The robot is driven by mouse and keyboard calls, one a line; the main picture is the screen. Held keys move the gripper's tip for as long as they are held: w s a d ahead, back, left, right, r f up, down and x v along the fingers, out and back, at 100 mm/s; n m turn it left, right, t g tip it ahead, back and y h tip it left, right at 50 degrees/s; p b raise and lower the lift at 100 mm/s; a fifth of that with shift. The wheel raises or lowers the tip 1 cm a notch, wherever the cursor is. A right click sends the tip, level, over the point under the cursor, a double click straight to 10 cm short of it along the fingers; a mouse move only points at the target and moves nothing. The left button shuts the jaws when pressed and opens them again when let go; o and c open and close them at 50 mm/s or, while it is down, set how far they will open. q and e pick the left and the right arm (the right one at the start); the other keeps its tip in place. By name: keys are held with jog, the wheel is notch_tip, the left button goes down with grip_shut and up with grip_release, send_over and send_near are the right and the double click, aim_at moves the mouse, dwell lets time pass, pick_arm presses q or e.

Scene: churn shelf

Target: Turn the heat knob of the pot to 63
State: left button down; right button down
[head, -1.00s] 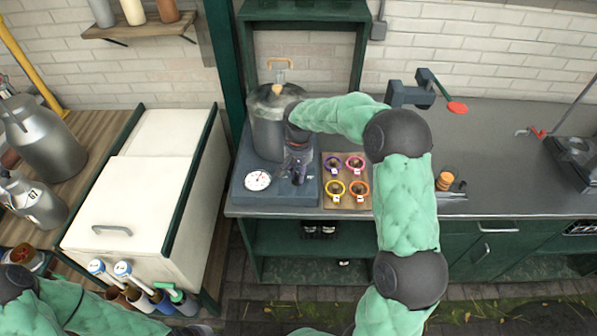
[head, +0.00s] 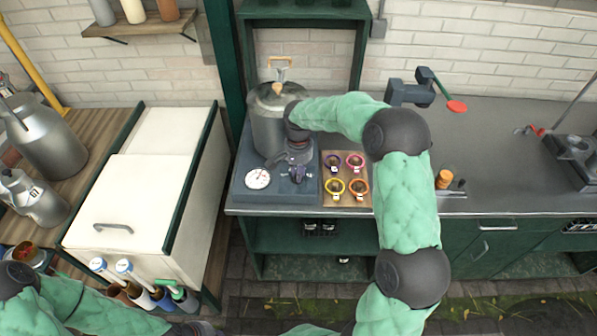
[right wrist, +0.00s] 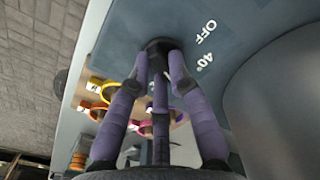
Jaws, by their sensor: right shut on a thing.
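The steel pot (head: 268,128) with a wooden-knobbed lid stands on a blue-grey base (head: 262,197) in the head view. A white round gauge (head: 257,179) is on the base's front left. My right gripper (head: 298,177) points down at the base, right of the gauge. In the right wrist view its purple fingers (right wrist: 160,58) are shut around the dark heat knob (right wrist: 158,44), which they partly cover. The marks "OFF" and "40°" show beside the knob; its pointer is hidden. My left gripper (head: 196,328) is at the bottom edge, mostly cut off.
A wooden board (head: 345,196) with several coloured rings lies just right of the base. A white chest (head: 140,190) stands to the left. The grey counter (head: 490,160) is mostly clear on the right, with a clamp-like tool (head: 410,93) at the back.

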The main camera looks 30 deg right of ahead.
jog(key=c, duration=1.1)
grip_release()
jog(key=shift+c, duration=0.2)
jog(key=shift+r, duration=0.1)
notch_tip(320, 180, up, 12)
